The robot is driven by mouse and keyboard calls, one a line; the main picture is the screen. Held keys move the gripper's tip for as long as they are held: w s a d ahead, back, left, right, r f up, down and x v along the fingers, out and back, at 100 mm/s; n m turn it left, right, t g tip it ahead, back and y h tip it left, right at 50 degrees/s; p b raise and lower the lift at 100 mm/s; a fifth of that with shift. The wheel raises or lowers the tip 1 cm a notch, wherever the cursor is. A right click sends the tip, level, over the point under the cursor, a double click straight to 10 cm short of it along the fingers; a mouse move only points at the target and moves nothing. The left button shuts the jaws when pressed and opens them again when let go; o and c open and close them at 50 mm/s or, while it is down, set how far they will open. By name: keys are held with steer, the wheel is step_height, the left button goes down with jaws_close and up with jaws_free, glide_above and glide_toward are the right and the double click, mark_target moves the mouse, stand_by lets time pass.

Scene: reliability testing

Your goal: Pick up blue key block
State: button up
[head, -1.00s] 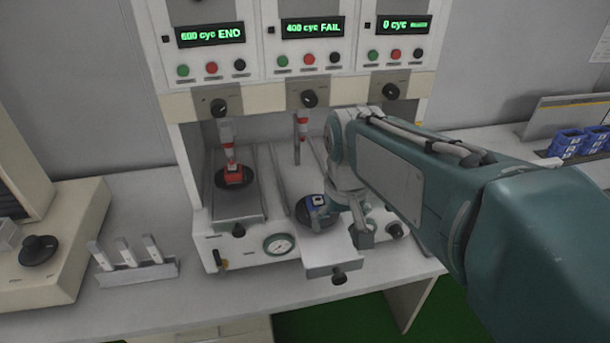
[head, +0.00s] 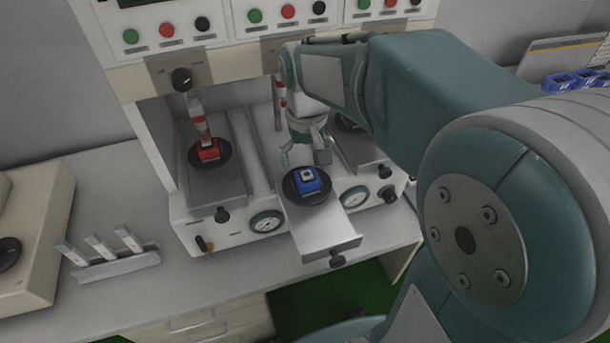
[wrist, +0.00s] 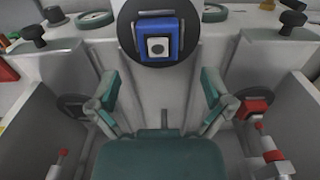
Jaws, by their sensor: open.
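The blue key block (head: 307,181) sits on a round black disc (head: 298,197) on the pulled-out middle drawer (head: 325,238) of the test machine. It has a pale top with a dark centre. My gripper (head: 305,160) is open and empty, just behind the block in the head view. In the wrist view the block (wrist: 159,42) is at top centre, beyond the spread fingertips of my gripper (wrist: 158,88). Nothing lies between the fingers but the grey drawer surface.
A red block (head: 208,150) sits under a striped plunger in the left bay. Dividing walls flank the middle bay. Gauges (head: 266,222) and knobs line the machine front. A rack with several grey pieces (head: 110,255) stands on the bench at left.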

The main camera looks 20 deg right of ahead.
mark_target(306, 174)
step_height(306, 174, down, 6)
steer(key=shift+w, duration=0.1)
steer(key=c, duration=1.2)
